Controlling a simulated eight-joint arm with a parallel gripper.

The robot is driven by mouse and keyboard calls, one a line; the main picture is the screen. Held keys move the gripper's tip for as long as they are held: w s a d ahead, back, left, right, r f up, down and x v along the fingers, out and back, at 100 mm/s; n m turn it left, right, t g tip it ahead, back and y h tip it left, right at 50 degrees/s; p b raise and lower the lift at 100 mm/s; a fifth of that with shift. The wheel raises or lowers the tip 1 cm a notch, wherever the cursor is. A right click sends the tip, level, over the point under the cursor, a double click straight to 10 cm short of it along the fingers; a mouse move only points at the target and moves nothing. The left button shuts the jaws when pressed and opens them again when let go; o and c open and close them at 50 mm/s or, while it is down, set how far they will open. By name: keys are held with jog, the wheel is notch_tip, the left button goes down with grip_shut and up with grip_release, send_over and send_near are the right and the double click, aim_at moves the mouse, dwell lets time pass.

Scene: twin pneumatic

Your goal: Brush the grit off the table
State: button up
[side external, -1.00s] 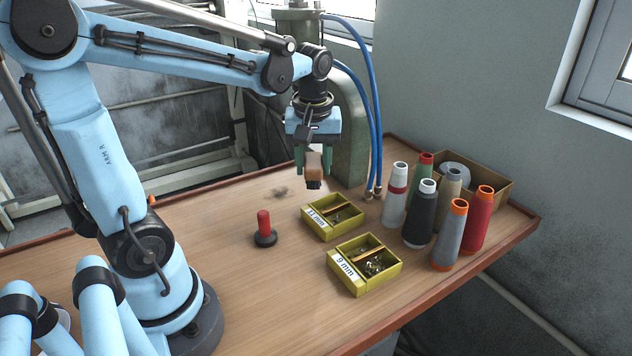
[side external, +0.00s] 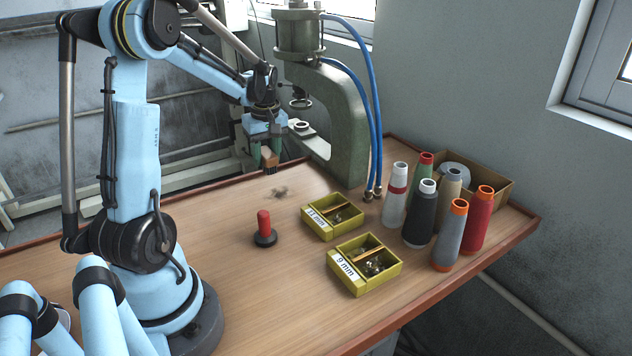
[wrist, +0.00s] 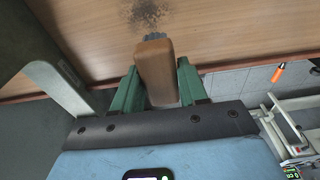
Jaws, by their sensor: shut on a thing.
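My gripper (side external: 267,158) is shut on a brown wooden brush (side external: 268,161) with dark bristles at its lower end. The brush also shows between the green fingers in the wrist view (wrist: 157,75). My gripper holds it by the far edge of the wooden table (side external: 200,235), beside the press. A dark patch of grit (side external: 280,192) lies on the table in front of the brush and slightly right. In the wrist view the grit (wrist: 148,14) is just beyond the bristles. Whether the bristles touch the table is unclear.
A green press (side external: 347,125) with blue hoses stands right of my gripper. Yellow boxes marked 11 mm (side external: 333,216) and 9 mm (side external: 363,264) hold small metal parts. A red-handled tool (side external: 264,228) stands nearer. Several thread cones (side external: 420,212) and a cardboard box (side external: 497,190) are at right.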

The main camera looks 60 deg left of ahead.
notch_tip(320, 180, down, 6)
jog(key=shift+d+f, duration=0.15)
jog(key=shift+d, duration=0.65)
jog(key=shift+c, duration=0.4)
jog(key=shift+d, duration=2.95)
jog(key=shift+a, duration=3.75)
jog(key=shift+w, duration=0.75)
jog(key=shift+d+f, duration=0.1)
jog(key=shift+d, duration=3.8)
jog(key=a, duration=0.2)
jog(key=shift+a, duration=0.35)
jog(key=shift+s+a, duration=0.1)
jog(key=shift+a, duration=2.55)
jog(key=shift+d+r, duration=0.15)
jog(key=shift+r, duration=4.1)
